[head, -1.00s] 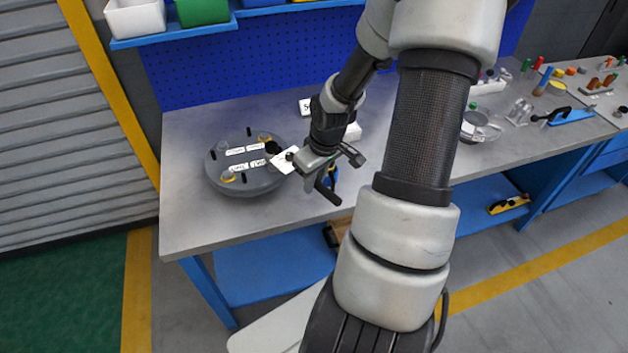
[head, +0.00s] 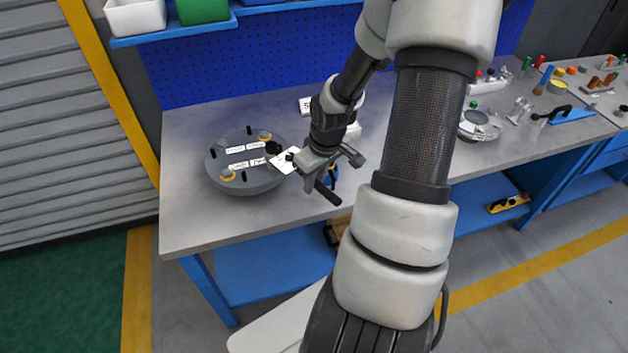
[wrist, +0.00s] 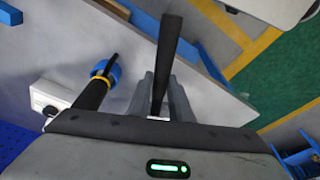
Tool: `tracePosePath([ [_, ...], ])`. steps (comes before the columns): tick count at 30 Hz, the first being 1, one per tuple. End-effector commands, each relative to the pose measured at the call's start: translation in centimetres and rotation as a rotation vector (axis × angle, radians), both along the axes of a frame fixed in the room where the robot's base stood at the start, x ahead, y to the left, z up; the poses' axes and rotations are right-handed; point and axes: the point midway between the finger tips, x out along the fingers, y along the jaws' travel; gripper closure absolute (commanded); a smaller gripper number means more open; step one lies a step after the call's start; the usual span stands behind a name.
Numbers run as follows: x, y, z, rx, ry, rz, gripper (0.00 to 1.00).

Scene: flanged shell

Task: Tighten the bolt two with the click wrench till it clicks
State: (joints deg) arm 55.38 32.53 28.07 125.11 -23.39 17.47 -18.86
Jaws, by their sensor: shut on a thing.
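A round dark grey flanged shell (head: 245,186) sits at the left of the bench in the head view. It carries white labels, black upright pins and bolts with yellow rings, such as one at the front left (head: 228,175) and one at the back (head: 264,136). My gripper (head: 314,172) is just right of the shell, shut on the click wrench. The wrench's black handle (head: 328,193) sticks out towards the bench front; it also shows between the fingers in the wrist view (wrist: 168,50). A dark round part lies at the shell's right edge; I cannot tell which bolt it covers.
A blue item (head: 332,176) stands close behind the handle; a blue tool with a yellow ring (wrist: 101,74) shows beside the gripper in the wrist view. A white box (wrist: 48,98) is nearby. Other tools lie far right (head: 480,124). The bench front left is clear.

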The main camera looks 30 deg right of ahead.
Motion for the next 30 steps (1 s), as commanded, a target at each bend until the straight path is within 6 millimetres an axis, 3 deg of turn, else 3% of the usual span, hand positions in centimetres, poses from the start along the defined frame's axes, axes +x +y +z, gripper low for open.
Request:
tracePosePath([
  [30, 0.1, 0.0, -2.0, -0.001, -0.003, -0.001, 1.00],
])
